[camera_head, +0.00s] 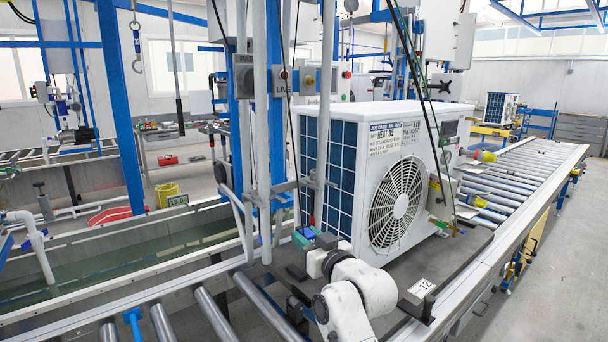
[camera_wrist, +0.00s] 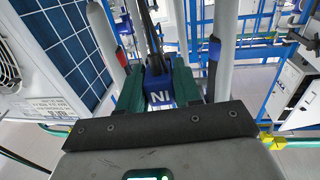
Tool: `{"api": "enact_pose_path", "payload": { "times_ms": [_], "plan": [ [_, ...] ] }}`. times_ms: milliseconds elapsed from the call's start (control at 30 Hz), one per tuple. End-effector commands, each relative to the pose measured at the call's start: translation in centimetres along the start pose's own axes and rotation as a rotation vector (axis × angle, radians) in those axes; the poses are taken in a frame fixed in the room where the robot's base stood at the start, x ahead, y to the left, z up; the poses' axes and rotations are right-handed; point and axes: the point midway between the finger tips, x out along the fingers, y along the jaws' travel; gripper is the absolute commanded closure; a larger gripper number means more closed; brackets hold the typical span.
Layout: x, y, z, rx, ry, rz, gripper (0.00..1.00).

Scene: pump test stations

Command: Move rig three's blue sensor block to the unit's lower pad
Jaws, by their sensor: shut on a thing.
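My gripper (camera_head: 325,241) is low in front of the white heat pump unit (camera_head: 345,190), near its finned left side. In the wrist view, the two green fingers of my gripper (camera_wrist: 158,90) are shut on the blue sensor block (camera_wrist: 159,90), with a marking on its face. Dark cables run up from the block. In the head view the blue block (camera_head: 327,241) shows small between the fingers. The unit's blue fins (camera_wrist: 75,40) are at the left of the wrist view. I cannot make out the lower pad in either view.
Upright grey pipes (camera_head: 265,130) stand close by; they also flank the block in the wrist view (camera_wrist: 224,45). A roller conveyor (camera_head: 530,165) runs right behind the unit. A card marked 12 (camera_head: 422,288) lies at the front. A water tank (camera_head: 120,270) is left.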

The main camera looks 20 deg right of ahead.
Motion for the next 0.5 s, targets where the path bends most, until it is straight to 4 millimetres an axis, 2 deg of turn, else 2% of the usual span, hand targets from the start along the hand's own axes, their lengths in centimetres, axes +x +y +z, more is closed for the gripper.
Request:
{"api": "enact_pose_path", "payload": {
  "times_ms": [33,100,267,500],
  "plan": [
    [-1.0,-0.2,3.2,0.002,-0.011,0.007,1.0],
    [-2.4,-0.4,6.7,0.002,-0.011,0.019,1.0],
    [-6.4,-1.3,14.2,0.0,-0.011,0.046,1.0],
    [-14.6,-3.5,24.0,0.001,-0.012,0.091,1.0]
  ]
}}
